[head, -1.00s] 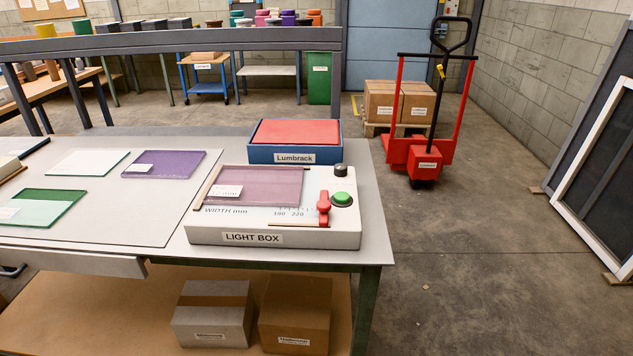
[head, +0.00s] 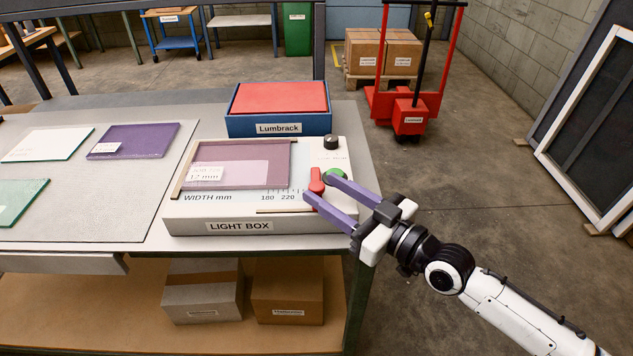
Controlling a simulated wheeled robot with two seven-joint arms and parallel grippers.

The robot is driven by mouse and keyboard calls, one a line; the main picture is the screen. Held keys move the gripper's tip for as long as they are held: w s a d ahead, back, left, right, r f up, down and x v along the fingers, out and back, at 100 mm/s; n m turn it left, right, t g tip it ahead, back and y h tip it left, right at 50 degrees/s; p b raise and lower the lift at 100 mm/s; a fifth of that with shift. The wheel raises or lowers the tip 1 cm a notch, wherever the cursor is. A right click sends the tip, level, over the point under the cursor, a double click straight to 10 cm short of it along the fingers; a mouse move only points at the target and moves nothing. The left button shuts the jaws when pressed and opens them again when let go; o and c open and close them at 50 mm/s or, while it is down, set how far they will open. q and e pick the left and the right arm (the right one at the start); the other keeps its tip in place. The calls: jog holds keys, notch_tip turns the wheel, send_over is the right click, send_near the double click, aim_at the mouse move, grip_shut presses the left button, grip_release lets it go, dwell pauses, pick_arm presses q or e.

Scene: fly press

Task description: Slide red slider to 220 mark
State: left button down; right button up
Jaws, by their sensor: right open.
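The red slider (head: 317,181) stands at the right end of the WIDTH mm scale (head: 279,193) on the light box (head: 190,226). I cannot tell whether either finger touches the slider. My left gripper is not in view.
A purple glass pane (head: 236,160) lies on the light box, with a black knob (head: 331,142) at the back right. A blue Lumbrack box (head: 279,122) stands behind. Glass sheets (head: 133,140) lie on the table to the left.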

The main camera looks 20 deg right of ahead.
aim_at(323, 189)
jog(key=shift+x, duration=1.65)
grip_shut()
